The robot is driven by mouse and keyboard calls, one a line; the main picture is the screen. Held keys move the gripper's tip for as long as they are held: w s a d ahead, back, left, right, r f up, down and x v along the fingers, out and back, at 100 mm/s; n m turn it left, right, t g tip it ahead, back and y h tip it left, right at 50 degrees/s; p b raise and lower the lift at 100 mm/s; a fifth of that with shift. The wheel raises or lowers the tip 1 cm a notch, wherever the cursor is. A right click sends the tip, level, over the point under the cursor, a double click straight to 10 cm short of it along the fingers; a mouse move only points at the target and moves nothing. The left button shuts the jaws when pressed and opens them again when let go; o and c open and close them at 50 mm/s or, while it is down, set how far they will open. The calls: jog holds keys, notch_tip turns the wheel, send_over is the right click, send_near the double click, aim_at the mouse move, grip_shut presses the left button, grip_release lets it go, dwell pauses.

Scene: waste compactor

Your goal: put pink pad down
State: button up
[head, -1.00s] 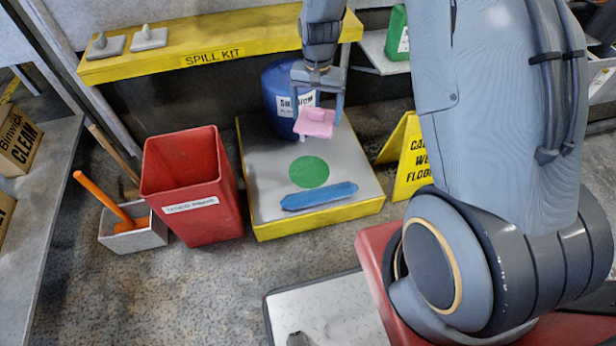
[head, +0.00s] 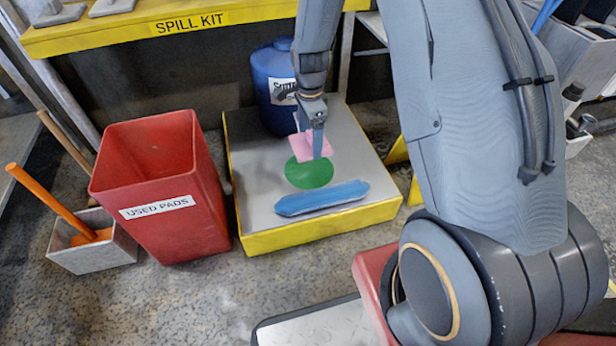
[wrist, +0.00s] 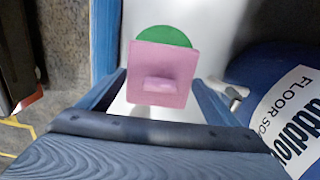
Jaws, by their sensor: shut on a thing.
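The pink pad (head: 303,148) is a square plate with a small block handle on top. My gripper (head: 318,148) is shut on the pad, and its fingers point down at the handle. In the wrist view the pad (wrist: 163,62) lies between the fingers and hides part of the green round spot (wrist: 165,35). In the head view the pad overlaps the far edge of the green spot (head: 308,176) on the grey platform top (head: 258,190). I cannot tell if the pad touches the platform.
A blue pad-like sock (head: 322,198) lies along the platform's front. A blue labelled drum (head: 270,90) stands at the platform's back, close to my gripper. A red "USED PADS" bin (head: 165,190) stands left of the platform. A yellow "SPILL KIT" shelf (head: 110,33) is behind.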

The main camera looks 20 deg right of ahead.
jog(key=shift+w+f+m+b, duration=0.2)
jog(key=shift+f+m+b, duration=0.15)
jog(key=shift+f, duration=0.35)
notch_tip(320, 180, down, 10)
jog(key=b, duration=0.5)
jog(key=shift+r, duration=0.1)
jog(key=o, duration=0.9)
jog(key=shift+o, duration=0.2)
